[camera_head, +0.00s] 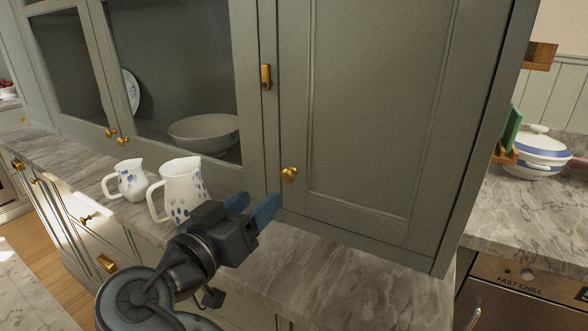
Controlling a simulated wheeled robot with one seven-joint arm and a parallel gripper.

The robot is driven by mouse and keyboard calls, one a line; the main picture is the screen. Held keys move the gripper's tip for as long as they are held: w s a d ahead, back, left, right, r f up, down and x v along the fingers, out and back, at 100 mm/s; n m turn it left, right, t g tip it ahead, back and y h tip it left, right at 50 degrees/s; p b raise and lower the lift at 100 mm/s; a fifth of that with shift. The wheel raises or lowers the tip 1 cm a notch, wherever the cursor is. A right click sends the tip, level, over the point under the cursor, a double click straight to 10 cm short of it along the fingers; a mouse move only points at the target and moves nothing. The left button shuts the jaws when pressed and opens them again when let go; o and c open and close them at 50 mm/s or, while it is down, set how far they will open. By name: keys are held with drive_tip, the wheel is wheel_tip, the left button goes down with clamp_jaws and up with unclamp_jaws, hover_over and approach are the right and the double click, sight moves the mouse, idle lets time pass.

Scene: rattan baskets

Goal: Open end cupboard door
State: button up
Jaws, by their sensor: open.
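The end cupboard door (375,120) is a grey-green panelled door, and it is shut. Its round brass knob (289,174) sits at the door's lower left. A brass hinge or latch (266,77) shows on the frame at its upper left. My gripper (253,206) has blue fingers spread apart and is empty. It is below and to the left of the knob in the picture, apart from it, above the marble counter.
Two white and blue jugs, a small one (126,180) and a larger one (180,188), stand on the counter left of my gripper. A glass-fronted cupboard with a bowl (203,131) is behind them. A lidded pot (536,150) stands on the right counter (525,215).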

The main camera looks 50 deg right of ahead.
sight(285, 176)
drive_tip(key=shift+p+x, duration=0.9)
drive_tip(key=shift+x, duration=3.3)
drive_tip(key=shift+s+r, duration=0.1)
drive_tip(key=shift+r, duration=0.05)
drive_tip(key=shift+c, duration=0.4)
clamp_jaws()
